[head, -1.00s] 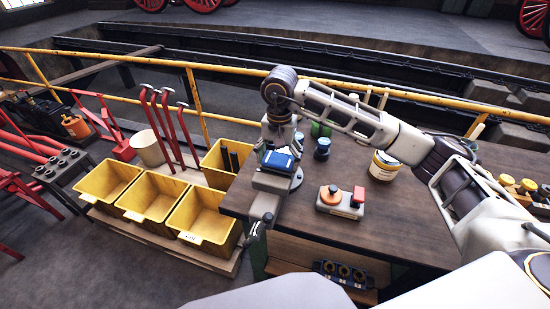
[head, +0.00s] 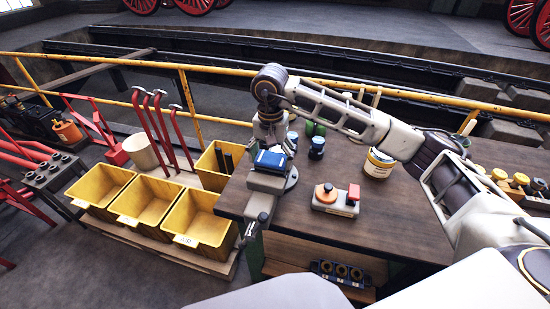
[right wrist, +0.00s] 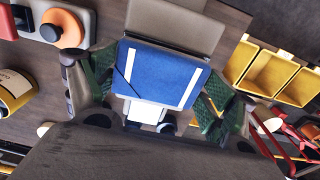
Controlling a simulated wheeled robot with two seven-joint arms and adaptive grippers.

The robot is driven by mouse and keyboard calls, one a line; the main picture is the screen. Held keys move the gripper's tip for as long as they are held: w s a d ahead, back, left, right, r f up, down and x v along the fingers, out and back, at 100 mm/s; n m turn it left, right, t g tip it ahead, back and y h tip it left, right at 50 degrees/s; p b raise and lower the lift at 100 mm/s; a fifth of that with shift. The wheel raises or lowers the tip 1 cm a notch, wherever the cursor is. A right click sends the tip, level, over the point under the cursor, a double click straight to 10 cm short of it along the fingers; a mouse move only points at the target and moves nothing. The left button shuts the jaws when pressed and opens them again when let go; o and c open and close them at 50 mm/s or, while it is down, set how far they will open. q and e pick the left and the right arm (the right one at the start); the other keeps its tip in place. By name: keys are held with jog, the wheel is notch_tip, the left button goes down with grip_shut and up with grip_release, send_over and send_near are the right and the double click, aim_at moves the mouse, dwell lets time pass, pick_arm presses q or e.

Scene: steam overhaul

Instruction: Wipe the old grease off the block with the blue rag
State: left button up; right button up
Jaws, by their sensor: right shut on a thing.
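The blue rag (head: 271,160) with white stripes is in my right gripper (head: 272,148), over the top of the grey vise (head: 263,184) at the left end of the bench. In the right wrist view the rag (right wrist: 162,74) sits between the two green-padded fingers, which are shut on it. The grey vise body (right wrist: 178,22) shows just beyond it. I cannot make out the block or any grease on it; the rag and gripper cover the vise top. Whether the rag touches what is under it is unclear. My left gripper is not in view.
Yellow bins (head: 198,222) and red-handled tools (head: 160,130) stand left of the bench. The bench front is mostly clear.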

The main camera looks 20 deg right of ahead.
jog(key=shift+w+a, duration=0.55)
jog(key=shift+a, duration=0.25)
jog(key=shift+s+d+b, duration=0.1)
jog(key=shift+d+b, duration=0.05)
jog(key=shift+b, duration=0.25)
jog(key=shift+s+d+f+b, duration=0.15)
jog(key=shift+s+d+b, duration=0.65)
jog(key=shift+d, duration=0.35)
jog(key=shift+a, duration=0.25)
jog(key=shift+w+a+b, duration=0.3)
jog(key=shift+w+a, duration=0.55)
jog(key=shift+a, duration=0.25)
jog(key=shift+r, duration=0.25)
jog(key=shift+s+d+r+p, duration=0.2)
jog(key=shift+r+p, duration=0.25)
jog(key=shift+r, duration=0.7)
jog(key=shift+s+d+r+p, duration=0.1)
jog(key=shift+d+r+p, duration=0.25)
jog(key=shift+r, duration=0.8)
jog(key=shift+s+d+r+p, duration=0.15)
jog(key=shift+r+p, duration=0.35)
jog(key=shift+r, duration=0.65)
